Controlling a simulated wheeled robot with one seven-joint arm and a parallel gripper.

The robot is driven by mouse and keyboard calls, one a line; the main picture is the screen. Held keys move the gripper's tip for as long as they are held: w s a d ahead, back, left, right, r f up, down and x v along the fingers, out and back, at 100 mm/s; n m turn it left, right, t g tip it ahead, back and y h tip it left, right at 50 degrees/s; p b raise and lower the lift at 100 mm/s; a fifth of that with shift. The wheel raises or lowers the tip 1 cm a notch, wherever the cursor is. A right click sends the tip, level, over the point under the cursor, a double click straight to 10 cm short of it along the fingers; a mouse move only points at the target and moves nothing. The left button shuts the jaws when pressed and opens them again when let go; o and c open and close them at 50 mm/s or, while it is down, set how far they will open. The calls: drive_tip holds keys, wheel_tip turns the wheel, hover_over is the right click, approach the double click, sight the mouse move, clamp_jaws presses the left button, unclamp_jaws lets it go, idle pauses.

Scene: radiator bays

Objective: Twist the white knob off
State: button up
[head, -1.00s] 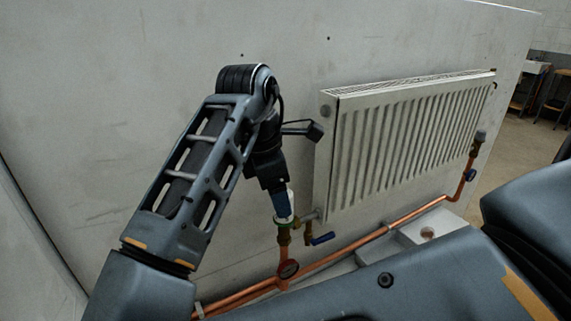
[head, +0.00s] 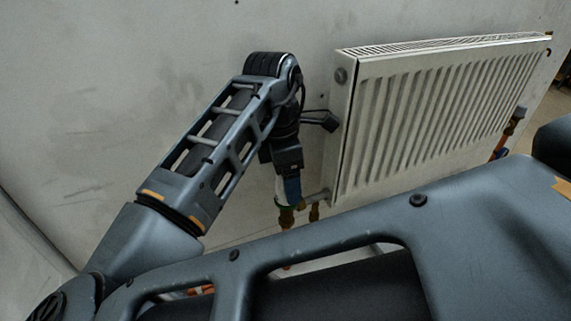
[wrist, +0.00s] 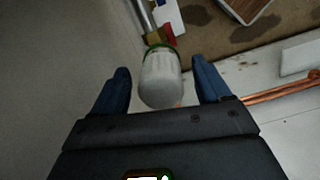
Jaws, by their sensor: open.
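The white knob (wrist: 161,80) is a ribbed cylinder with a green ring at its far end, seen in the wrist view between my two blue fingers. My gripper (wrist: 160,80) is open, with a gap between each finger and the knob. In the head view my gripper (head: 290,188) points down at the valve beside the radiator's lower left corner. There the knob (head: 279,188) is mostly hidden behind a finger, with its green ring just above the brass valve body (head: 286,216).
The white radiator (head: 430,120) hangs on the wall right of my gripper. Copper pipes (wrist: 285,90) run low by the floor. The grey wall (head: 130,90) left of my arm is bare.

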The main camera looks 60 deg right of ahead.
drive_tip(key=shift+f, duration=0.4)
drive_tip(key=c, duration=1.1)
drive_tip(key=shift+s+f+p, duration=0.1)
drive_tip(key=shift+f+p, duration=0.1)
drive_tip(key=shift+p, duration=0.1)
